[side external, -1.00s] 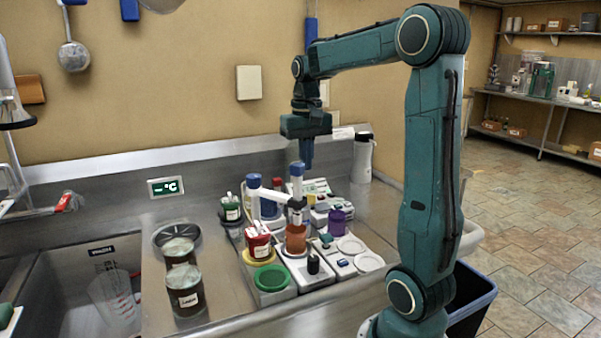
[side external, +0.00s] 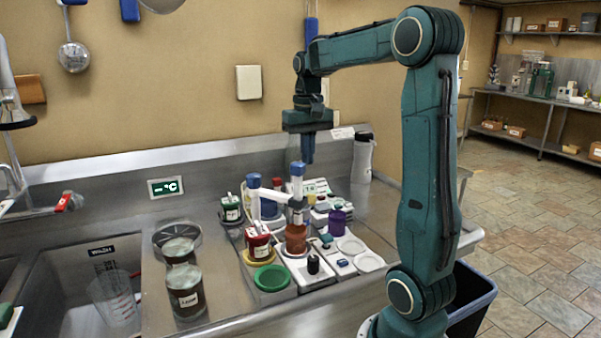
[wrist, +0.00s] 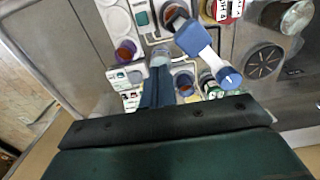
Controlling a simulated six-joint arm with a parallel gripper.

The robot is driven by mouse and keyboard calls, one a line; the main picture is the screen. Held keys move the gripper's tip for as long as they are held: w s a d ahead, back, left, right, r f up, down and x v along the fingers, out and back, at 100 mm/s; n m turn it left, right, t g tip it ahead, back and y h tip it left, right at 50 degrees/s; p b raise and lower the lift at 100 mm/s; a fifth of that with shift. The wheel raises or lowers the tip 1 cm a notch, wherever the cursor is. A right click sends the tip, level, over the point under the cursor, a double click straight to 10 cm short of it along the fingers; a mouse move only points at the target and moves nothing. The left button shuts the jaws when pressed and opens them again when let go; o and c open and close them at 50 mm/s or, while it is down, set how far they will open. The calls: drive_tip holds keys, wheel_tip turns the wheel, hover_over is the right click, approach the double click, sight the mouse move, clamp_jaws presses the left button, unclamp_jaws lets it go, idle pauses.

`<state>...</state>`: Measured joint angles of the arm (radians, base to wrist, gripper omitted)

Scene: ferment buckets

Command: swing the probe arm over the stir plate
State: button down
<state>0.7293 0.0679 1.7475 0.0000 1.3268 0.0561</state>
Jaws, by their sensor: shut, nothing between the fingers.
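The probe arm (side external: 272,195) is a white bar with a blue-capped post at its left end and a taller blue-topped probe at its right end. The probe hangs over the reddish-brown beaker (side external: 296,241). That beaker stands on a pale unit with a black knob, which looks like the stir plate (side external: 323,277). My gripper (side external: 308,158) is shut and empty, pointing down above and behind the probe, apart from it. In the wrist view my shut fingers (wrist: 157,88) show left of the probe arm's blue caps (wrist: 229,77). How the probe sits in the beaker is unclear.
A red labelled jar (side external: 257,243), a green dish (side external: 271,278) and a purple bottle (side external: 337,221) crowd around the arm. Dark labelled jars (side external: 185,291) stand left, beside the sink. A grey bottle (side external: 363,158) stands by the back wall.

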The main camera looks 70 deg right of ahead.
drive_tip(key=shift+r, duration=2.6)
